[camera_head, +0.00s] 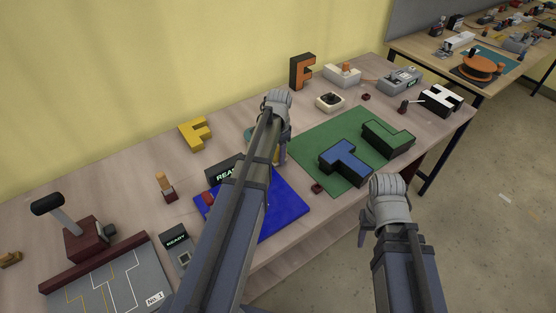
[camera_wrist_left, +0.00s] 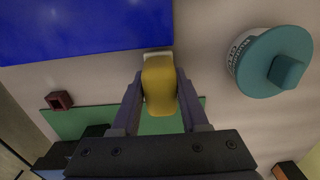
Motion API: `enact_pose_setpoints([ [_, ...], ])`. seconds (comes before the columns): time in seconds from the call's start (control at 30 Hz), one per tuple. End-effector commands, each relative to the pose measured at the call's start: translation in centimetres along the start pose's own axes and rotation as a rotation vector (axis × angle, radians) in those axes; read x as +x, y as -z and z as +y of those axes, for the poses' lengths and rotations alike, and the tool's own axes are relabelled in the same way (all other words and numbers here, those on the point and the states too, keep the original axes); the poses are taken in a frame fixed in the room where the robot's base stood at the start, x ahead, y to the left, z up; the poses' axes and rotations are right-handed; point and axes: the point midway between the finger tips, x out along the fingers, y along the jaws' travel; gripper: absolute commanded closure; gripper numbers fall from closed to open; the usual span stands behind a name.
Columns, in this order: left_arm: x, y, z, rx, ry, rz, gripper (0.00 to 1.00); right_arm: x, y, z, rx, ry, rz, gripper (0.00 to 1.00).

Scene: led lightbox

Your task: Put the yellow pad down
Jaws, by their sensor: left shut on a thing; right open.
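The yellow pad (camera_wrist_left: 159,88) is between the fingers of my left gripper (camera_wrist_left: 160,112) in the left wrist view, with a pale edge at its far end. In the head view my left gripper (camera_head: 281,152) is over the table between the blue mat (camera_head: 285,202) and the green mat (camera_head: 318,143). Only a sliver of yellow shows there, the rest being hidden by the gripper and arm. I cannot tell whether the pad touches the table. My right gripper (camera_head: 386,188) is open and empty, in front of the table's front edge.
A teal round knob (camera_wrist_left: 275,60) stands beside the pad. A small dark red block (camera_wrist_left: 60,100) lies on the other side.

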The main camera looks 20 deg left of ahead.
Motion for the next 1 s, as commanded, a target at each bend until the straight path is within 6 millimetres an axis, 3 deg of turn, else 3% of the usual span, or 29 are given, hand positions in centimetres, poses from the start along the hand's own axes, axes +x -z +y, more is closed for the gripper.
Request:
enact_pose_setpoints([
  [0.03, 0.74, 0.00, 0.01, 0.000, 0.000, 0.000, 1.00, 0.73, 0.04, -0.07, 0.000, 0.000, 0.000, 0.50],
  [0.43, 0.97, 0.01, 0.01, 0.000, 0.000, 0.000, 1.00, 0.96, 0.06, -0.09, 0.000, 0.000, 0.000, 0.50],
  [0.47, 0.78, 0.00, 0.00, 0.000, 0.000, 0.000, 0.53, 0.78, 0.05, -0.07, 0.000, 0.000, 0.000, 0.50],
  [0.5, 0.75, 0.00, 0.00, 0.000, 0.000, 0.000, 0.48, 0.75, 0.04, -0.07, 0.000, 0.000, 0.000, 0.50],
  [0.7, 0.75, 0.00, 0.00, 0.000, 0.000, 0.000, 0.26, 0.75, 0.04, -0.07, 0.000, 0.000, 0.000, 0.50],
  [1.0, 0.64, 0.00, 0.00, 0.000, 0.000, 0.000, 0.26, 0.64, 0.04, -0.06, 0.000, 0.000, 0.000, 0.50],
])
